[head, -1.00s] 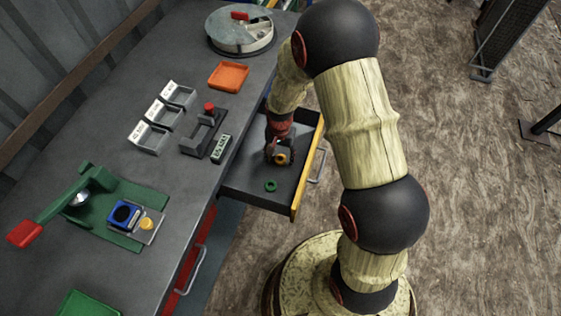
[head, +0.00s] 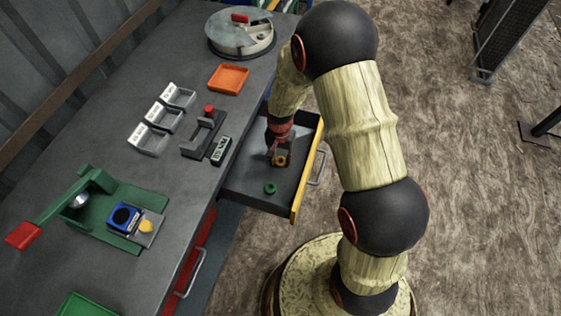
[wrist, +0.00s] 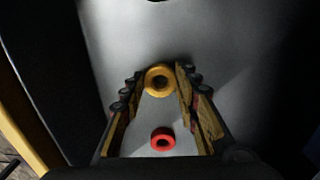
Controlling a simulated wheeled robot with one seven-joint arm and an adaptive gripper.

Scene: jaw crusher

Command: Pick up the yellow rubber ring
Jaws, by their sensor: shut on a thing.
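The yellow rubber ring (wrist: 160,79) is between the fingertips of my gripper (wrist: 160,80) in the wrist view, with a finger against each side. In the head view the yellow ring (head: 281,161) shows at the end of my gripper (head: 279,158), inside the open drawer (head: 240,183). My gripper is shut on it. I cannot tell whether the ring still touches the drawer floor. A red ring (wrist: 163,139) lies on the drawer floor between the fingers' bases in the wrist view; the arm hides it in the head view.
A green ring (head: 270,188) lies in the drawer near its front left. The drawer's yellow front (head: 308,170) and side walls stand close around my gripper. The grey workbench (head: 110,165) on the left carries an orange tray (head: 228,78), several white bins and a green press (head: 115,220).

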